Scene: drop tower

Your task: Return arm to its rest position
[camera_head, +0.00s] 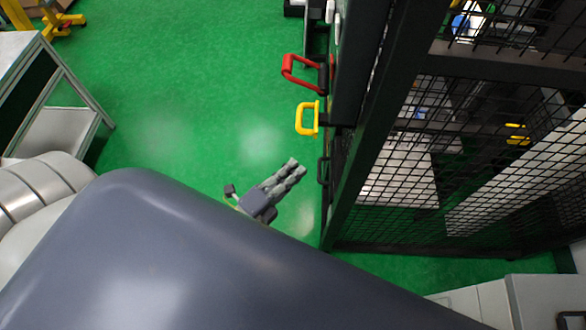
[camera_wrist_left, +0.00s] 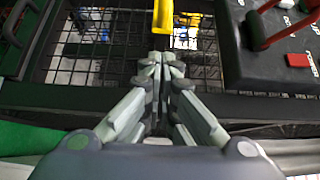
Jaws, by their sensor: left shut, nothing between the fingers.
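My left gripper (camera_head: 291,168) is shut and empty in the head view, above the green floor and left of the dark mesh cage. In the left wrist view its fingers (camera_wrist_left: 161,62) meet at the tips, in front of the mesh. My own large grey arm link covers the lower part of the head view and hides part of the left arm. My right gripper is not in either view.
A red handle (camera_head: 299,72) and a yellow handle (camera_head: 306,118) stick out from the side of the mesh cage (camera_head: 345,205). A grey table (camera_head: 78,85) stands at the left. Green floor (camera_head: 190,100) lies clear between them.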

